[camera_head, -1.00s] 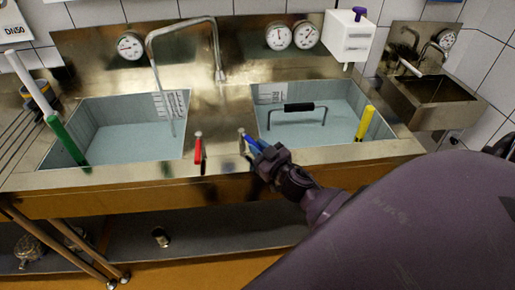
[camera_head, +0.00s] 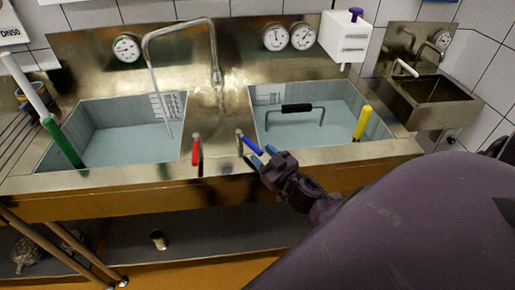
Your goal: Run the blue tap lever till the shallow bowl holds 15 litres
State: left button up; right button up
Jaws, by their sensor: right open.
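The blue tap lever (camera_head: 252,145) sits on a short post on the sink's front ledge. Its handle slants down to the right. My right gripper (camera_head: 264,157) is open just below and right of the lever's end; whether they touch I cannot tell. The left basin (camera_head: 130,142) and right basin (camera_head: 340,138) both show a pale bluish surface and a marked scale on the back wall. Which is the shallow bowl is unclear. A spout (camera_head: 182,23) reaches over the left basin, with a thin pale line below it, perhaps water. My left gripper is out of view.
A red lever (camera_head: 197,152) stands just left of the blue one. A green-and-white rod (camera_head: 62,142) leans in the left basin. A black-handled bar (camera_head: 297,108) and yellow handle (camera_head: 363,121) stand at the right basin. Several dials hang behind.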

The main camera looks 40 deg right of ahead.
jog(key=s, duration=0.7)
jog(key=shift+b, duration=0.3)
jog(key=shift+s+a, duration=0.1)
